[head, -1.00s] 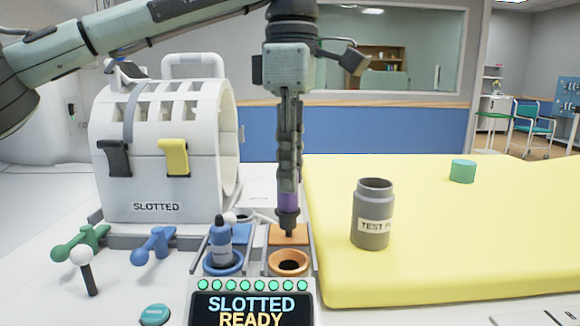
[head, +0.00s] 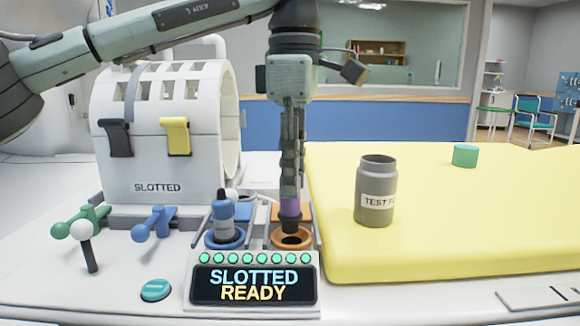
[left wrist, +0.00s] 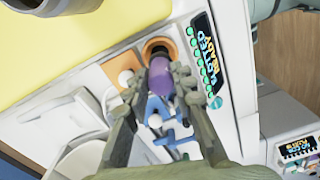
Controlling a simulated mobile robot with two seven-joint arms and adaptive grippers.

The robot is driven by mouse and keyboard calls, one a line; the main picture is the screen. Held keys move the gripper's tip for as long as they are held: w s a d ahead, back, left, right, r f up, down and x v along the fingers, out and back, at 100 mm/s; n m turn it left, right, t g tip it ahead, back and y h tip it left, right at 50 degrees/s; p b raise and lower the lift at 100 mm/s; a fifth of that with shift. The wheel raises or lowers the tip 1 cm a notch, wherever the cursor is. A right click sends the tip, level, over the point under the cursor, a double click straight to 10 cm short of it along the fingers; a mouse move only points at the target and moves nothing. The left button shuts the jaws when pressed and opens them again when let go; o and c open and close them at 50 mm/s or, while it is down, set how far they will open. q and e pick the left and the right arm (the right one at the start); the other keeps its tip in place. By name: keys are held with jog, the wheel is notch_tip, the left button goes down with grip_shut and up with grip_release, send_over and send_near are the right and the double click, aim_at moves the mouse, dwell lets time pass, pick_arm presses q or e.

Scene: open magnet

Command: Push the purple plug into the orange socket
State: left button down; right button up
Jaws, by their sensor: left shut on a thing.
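The purple plug (head: 290,208) with a dark tip points down, held in my left gripper (head: 291,188). The plug also shows in the left wrist view (left wrist: 161,82), between the shut fingers (left wrist: 160,90). The orange socket (head: 306,241) is a ring with a dark hole at the front right of the console. The plug's tip overlaps the back of the socket's opening, and part of the dark hole shows in front of it. I cannot tell whether the tip has entered the hole. The socket's rim also shows in the left wrist view (left wrist: 147,47). My right gripper is out of view.
A screen (head: 254,285) reading SLOTTED READY is in front. A white slotted cylinder (head: 150,150) stands behind left. A grey jar (head: 376,190) is on the yellow bed (head: 440,220) at right.

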aim_at(295, 214)
pick_arm(q)
jog(key=shift+d+p, duration=0.1)
jog(key=shift+p, duration=0.2)
dwell(0.4)
dwell(0.4)
jog(key=shift+f+b, duration=0.75)
jog(key=shift+f, duration=0.9)
jog(key=c, duration=1.2)
grip_release()
jog(key=shift+r, duration=0.1)
notch_tip(295, 214, up, 12)
jog(key=shift+f, duration=0.1)
